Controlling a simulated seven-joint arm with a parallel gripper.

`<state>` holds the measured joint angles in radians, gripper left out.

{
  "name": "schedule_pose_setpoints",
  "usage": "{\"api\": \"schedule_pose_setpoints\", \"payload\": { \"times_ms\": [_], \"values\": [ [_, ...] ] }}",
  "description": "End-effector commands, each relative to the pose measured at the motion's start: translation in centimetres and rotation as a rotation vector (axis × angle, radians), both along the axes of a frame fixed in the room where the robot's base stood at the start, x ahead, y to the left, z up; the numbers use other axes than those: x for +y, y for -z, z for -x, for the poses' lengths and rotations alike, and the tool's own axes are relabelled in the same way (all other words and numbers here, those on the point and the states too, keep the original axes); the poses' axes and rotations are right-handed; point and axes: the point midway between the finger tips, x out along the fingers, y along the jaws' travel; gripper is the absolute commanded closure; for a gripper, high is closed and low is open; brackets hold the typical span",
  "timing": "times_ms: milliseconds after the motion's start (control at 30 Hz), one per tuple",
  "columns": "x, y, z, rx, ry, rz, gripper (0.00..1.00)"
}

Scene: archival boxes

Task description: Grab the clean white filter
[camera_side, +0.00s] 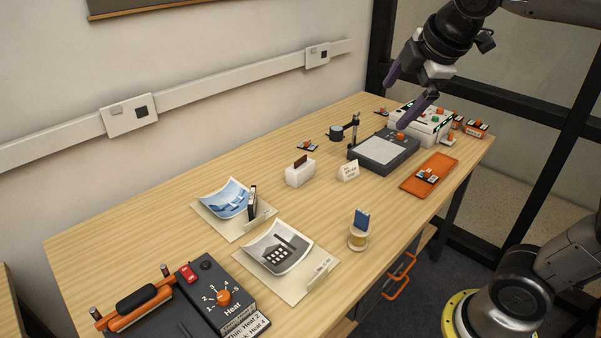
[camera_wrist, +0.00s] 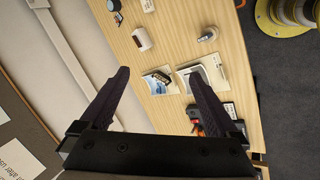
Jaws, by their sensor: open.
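I cannot tell for sure which thing is the clean white filter. Small pale-and-dark pieces with orange knobs show in the side view: one (camera_side: 427,176) on the orange tray (camera_side: 412,186), one (camera_side: 308,146) on the bare table, others near the white-and-green box (camera_side: 432,119). They are too small to make out. My gripper (camera_side: 403,94) is open and empty, high above the far end of the table. In the wrist view, my gripper (camera_wrist: 160,74) has its fingers wide apart with nothing between them.
A dark device with a pale top (camera_side: 384,151), a white slotted block (camera_side: 300,173), a small sign (camera_side: 348,171), a spool-like stand (camera_side: 358,238), two curled photos (camera_side: 228,197) (camera_side: 278,247) and a heater unit (camera_side: 205,297) stand on the wooden table (camera_side: 150,235). The back-left tabletop is bare.

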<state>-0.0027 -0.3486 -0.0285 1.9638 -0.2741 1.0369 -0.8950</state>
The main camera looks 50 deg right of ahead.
Motion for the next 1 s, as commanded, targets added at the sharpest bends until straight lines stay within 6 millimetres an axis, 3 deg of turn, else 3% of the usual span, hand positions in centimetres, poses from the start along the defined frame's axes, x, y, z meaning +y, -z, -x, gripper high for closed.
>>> {"api": "schedule_pose_setpoints", "payload": {
  "times_ms": [33, 233, 467, 667, 800, 1000],
  "values": [
    [-0.5, -0.4, -2.4, 0.033, -0.048, 0.055, 0.04],
    [-2.3, -0.8, -10.7, 0.153, -0.225, 0.253, 0.04],
    [-3.9, 2.4, -19.9, 0.307, -0.388, 0.424, 0.04],
    [-5.1, 8.2, -26.8, 0.441, -0.492, 0.523, 0.04],
    [-5.6, 14.0, -30.5, 0.526, -0.532, 0.555, 0.04],
    [-5.8, 22.1, -32.7, 0.623, -0.56, 0.549, 0.04]
  ]
}}
